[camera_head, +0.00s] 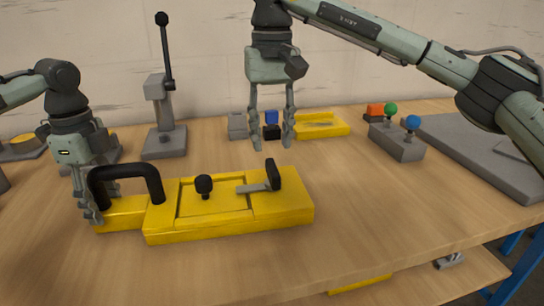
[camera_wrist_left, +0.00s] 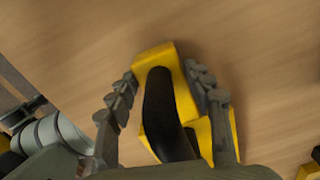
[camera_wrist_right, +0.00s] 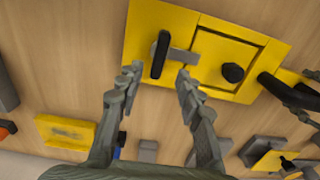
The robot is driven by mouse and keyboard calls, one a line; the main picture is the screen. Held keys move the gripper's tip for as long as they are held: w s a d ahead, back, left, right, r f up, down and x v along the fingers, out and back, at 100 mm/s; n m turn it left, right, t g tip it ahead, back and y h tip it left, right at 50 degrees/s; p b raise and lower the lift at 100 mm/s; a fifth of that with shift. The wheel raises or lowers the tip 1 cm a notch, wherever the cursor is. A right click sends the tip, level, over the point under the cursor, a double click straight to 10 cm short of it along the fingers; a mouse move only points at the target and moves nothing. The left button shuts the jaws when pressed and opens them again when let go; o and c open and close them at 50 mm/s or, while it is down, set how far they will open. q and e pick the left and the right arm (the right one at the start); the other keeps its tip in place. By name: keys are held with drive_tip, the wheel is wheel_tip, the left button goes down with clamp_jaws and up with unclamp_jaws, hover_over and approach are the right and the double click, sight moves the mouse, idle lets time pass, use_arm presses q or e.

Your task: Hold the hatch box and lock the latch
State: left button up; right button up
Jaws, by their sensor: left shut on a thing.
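The yellow hatch box (camera_head: 230,229) lies flat near the table's front left, with a black arched handle (camera_head: 125,172) at its left end. Its hatch panel (camera_head: 222,203) is down and carries a black knob (camera_head: 204,184). The latch has a black upright grip (camera_head: 273,174) and a grey bar (camera_head: 252,188) pointing left to the panel's right edge; it also shows in the right wrist view (camera_wrist_right: 160,54). My left gripper (camera_head: 92,214) is shut on the box's left end, its fingers on both sides in the left wrist view (camera_wrist_left: 158,75). My right gripper (camera_head: 271,144) is open and empty above and behind the latch.
A grey lever stand (camera_head: 164,140) is at the back left. A yellow tray (camera_head: 320,126) and small blocks (camera_head: 271,118) lie behind my right gripper. A grey block with green and blue knobs (camera_head: 397,142) and a grey plate (camera_head: 480,150) are right. The front right table is clear.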

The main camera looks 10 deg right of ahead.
wheel_tip(320, 180, up, 5)
drive_tip(key=shift+r, duration=0.1)
idle(0.4)
use_arm(q)
drive_tip(key=o, duration=1.7)
